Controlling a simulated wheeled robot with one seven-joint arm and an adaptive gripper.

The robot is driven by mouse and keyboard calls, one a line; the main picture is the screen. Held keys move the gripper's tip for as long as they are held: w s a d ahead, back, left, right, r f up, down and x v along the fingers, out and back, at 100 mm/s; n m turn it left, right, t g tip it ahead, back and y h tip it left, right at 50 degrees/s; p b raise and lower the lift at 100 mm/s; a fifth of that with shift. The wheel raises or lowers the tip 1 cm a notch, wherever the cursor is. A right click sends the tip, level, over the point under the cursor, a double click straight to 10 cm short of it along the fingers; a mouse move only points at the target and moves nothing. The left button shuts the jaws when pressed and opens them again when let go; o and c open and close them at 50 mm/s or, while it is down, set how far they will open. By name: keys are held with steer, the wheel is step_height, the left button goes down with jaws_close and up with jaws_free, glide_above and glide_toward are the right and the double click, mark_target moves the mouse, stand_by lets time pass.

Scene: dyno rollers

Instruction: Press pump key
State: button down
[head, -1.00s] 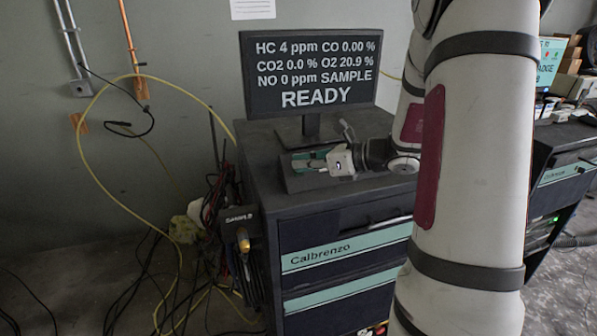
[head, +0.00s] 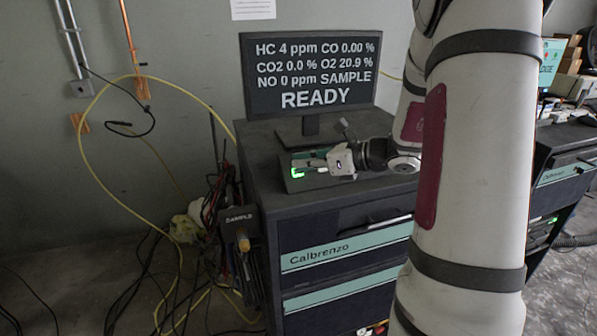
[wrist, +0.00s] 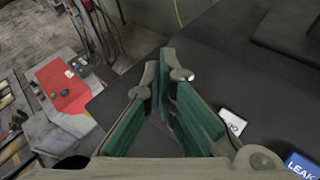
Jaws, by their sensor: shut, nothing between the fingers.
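A low key panel (head: 290,185) lies on top of the dark cabinet, below the screen. One key (head: 297,173) at its left end glows bright green in the head view; its label is too small to read. A white key (head: 322,170) shows to its right. My gripper (head: 300,162) is shut and empty, pointing left just over the panel; I cannot tell whether it touches a key. In the wrist view its green-padded fingers (wrist: 163,72) hide part of the panel. A white key (wrist: 232,122) and a blue LEAK key (wrist: 302,165) show beside them. I cannot pick out the pump key by label.
The screen (head: 310,75) stands behind the panel and reads READY. My arm covers the right part of the head view.

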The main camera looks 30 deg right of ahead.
steer(key=s+a+r+p, duration=0.1)
steer(key=s+r+p, duration=0.2)
steer(key=r, duration=0.1)
steer(key=shift+s+r, duration=0.3)
steer(key=shift+s, duration=0.05)
stand_by(0.5)
steer(key=s+a+r+n+g, duration=0.1)
steer(key=s+a+n+g, duration=0.15)
steer(key=a+n, duration=0.3)
steer(key=s+a+r+n+g+y+b, duration=0.1)
steer(key=s+a+n+g, duration=0.1)
steer(key=s+a+n, duration=0.3)
steer(key=s+a+r+n+g, duration=0.1)
steer(key=a+n+g, duration=0.15)
steer(key=a, duration=0.45)
steer(key=s+n+h+b, duration=0.2)
steer(key=s+n+h, duration=0.5)
steer(key=s+n, duration=0.5)
steer(key=shift+s+a+r+n+h, duration=0.15)
steer(key=shift+a+r+n+h, duration=0.2)
steer(key=shift+n, duration=2.95)
